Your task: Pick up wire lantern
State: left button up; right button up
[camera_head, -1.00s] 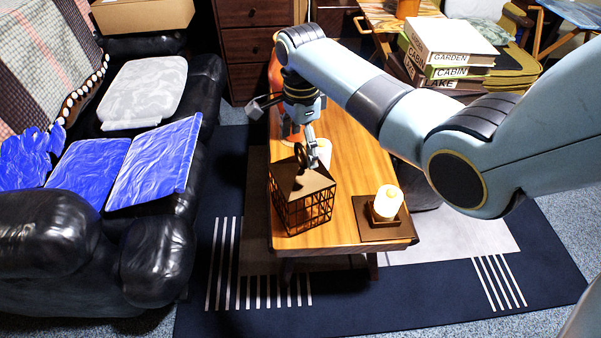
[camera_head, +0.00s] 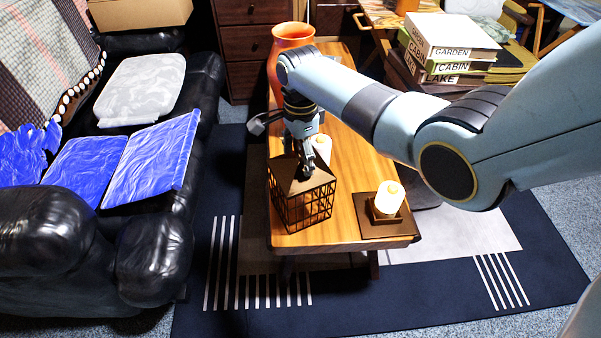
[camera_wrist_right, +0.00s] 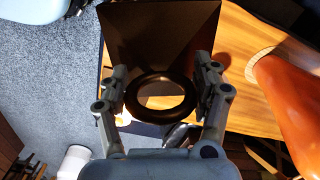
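The wire lantern (camera_head: 303,207) is a dark brown cage with a pyramid roof, upright on the near left end of the wooden table. My right gripper (camera_head: 306,170) points down at its top in the head view. In the right wrist view, the lantern's roof (camera_wrist_right: 160,35) and dark top ring (camera_wrist_right: 162,98) lie ahead. The two fingers of the right gripper (camera_wrist_right: 161,75) stand apart, one on each side of the ring. I cannot tell whether they touch it. My left gripper is not in view.
On the table (camera_head: 345,215), a white candle on a brown holder (camera_head: 388,202) stands right of the lantern. Another white candle (camera_head: 322,147) is close behind my gripper. An orange vase (camera_head: 293,37) stands farther back. A black sofa (camera_head: 165,240) is left.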

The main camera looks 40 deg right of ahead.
grip_shut()
jog(key=shift+r, duration=0.15)
